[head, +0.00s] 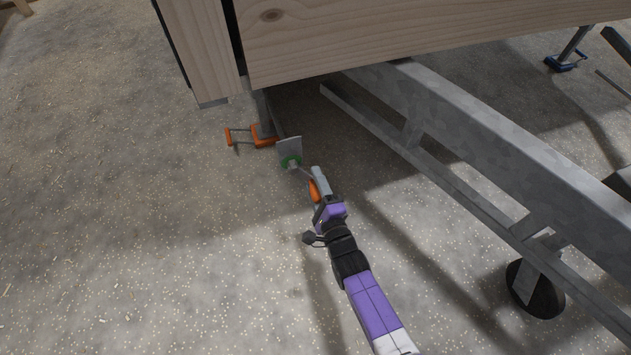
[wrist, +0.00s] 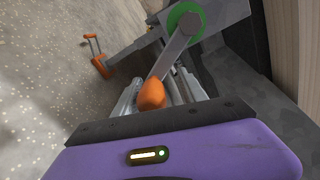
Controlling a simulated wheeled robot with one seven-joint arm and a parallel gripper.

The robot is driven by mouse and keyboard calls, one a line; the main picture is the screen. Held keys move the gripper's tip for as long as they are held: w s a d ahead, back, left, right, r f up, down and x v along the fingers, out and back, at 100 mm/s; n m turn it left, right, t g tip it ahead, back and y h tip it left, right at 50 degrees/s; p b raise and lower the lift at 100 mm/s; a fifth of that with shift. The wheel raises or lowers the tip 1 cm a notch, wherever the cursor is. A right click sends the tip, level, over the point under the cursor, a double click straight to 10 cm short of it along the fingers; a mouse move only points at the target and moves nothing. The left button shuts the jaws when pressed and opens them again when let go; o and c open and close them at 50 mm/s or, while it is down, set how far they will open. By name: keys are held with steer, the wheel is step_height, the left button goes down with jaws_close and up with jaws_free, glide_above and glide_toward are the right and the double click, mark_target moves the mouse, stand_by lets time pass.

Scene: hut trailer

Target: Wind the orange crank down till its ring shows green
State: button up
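The orange crank's grip (wrist: 152,94) is a rounded orange knob on a grey crank arm (wrist: 175,50). In the head view the grip (head: 314,191) shows beside my gripper. My gripper (wrist: 158,88) is around the grip, one finger on each side. The grip sits nearer the left finger, with a narrow gap seeming to show on the right, so the fingers look open. The fingertips are partly hidden behind the grip.
An orange-footed support (head: 263,136) with an orange handle stands behind the crank. The wooden hut wall (head: 400,30) overhangs it. A grey trailer beam (head: 470,150) and a black wheel (head: 535,290) lie to the right. The floor on the left is clear.

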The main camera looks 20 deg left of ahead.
steer(key=p+v, duration=0.4)
steer(key=v, duration=0.3)
steer(key=shift+s+d+p, duration=0.25)
steer(key=shift+s+p, duration=0.05)
steer(key=shift+p, duration=0.1)
steer(key=shift+c, duration=0.3)
